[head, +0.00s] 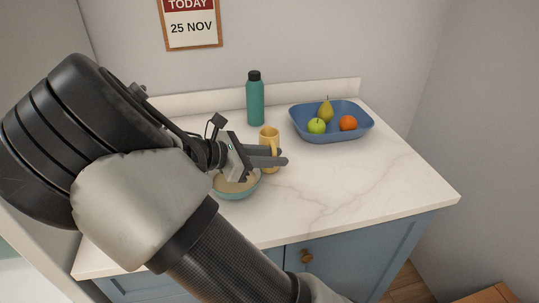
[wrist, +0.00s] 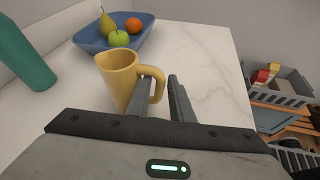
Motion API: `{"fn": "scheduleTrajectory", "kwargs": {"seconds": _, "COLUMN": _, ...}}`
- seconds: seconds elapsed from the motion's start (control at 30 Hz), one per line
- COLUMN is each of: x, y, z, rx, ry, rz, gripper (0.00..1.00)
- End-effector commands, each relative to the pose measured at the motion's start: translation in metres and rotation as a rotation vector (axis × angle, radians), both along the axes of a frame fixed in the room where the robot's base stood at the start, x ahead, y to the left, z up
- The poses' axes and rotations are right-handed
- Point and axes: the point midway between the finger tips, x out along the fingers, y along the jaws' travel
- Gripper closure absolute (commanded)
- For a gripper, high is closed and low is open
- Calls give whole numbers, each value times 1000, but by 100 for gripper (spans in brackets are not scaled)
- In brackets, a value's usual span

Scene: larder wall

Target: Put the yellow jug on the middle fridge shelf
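The yellow jug (head: 269,133) stands upright on the white marble counter, partly hidden behind my gripper in the head view. In the wrist view the jug (wrist: 118,80) is just left of centre, with its handle to the right. My gripper (head: 284,157) is low over the counter at the jug's handle side. In the wrist view its fingers (wrist: 162,82) are apart, one at the handle's loop and the other to the right of the handle. I cannot tell whether they touch it. No fridge shelf can be made out.
A green bottle (head: 255,103) stands behind the jug. A blue tray (head: 340,137) holds a pear, an apple and an orange. The counter's right side is clear. A grey crate (wrist: 290,87) shows beyond the counter.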

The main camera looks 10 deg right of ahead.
Motion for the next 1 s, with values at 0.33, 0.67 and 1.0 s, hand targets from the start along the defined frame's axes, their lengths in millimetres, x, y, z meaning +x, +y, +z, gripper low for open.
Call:
{"fn": "scheduleTrajectory", "kwargs": {"seconds": 0.33, "x": 1, "y": -2, "z": -1, "rx": 0, "ry": 0, "rz": 1, "gripper": 93}}
{"fn": "scheduleTrajectory", "kwargs": {"seconds": 0.67, "x": 1, "y": -2, "z": 0, "rx": -1, "ry": -1, "rz": 0, "gripper": 100}}
{"fn": "scheduleTrajectory", "kwargs": {"seconds": 1.0, "x": 1, "y": -2, "z": 6, "rx": 0, "ry": -1, "rz": 1, "gripper": 100}}
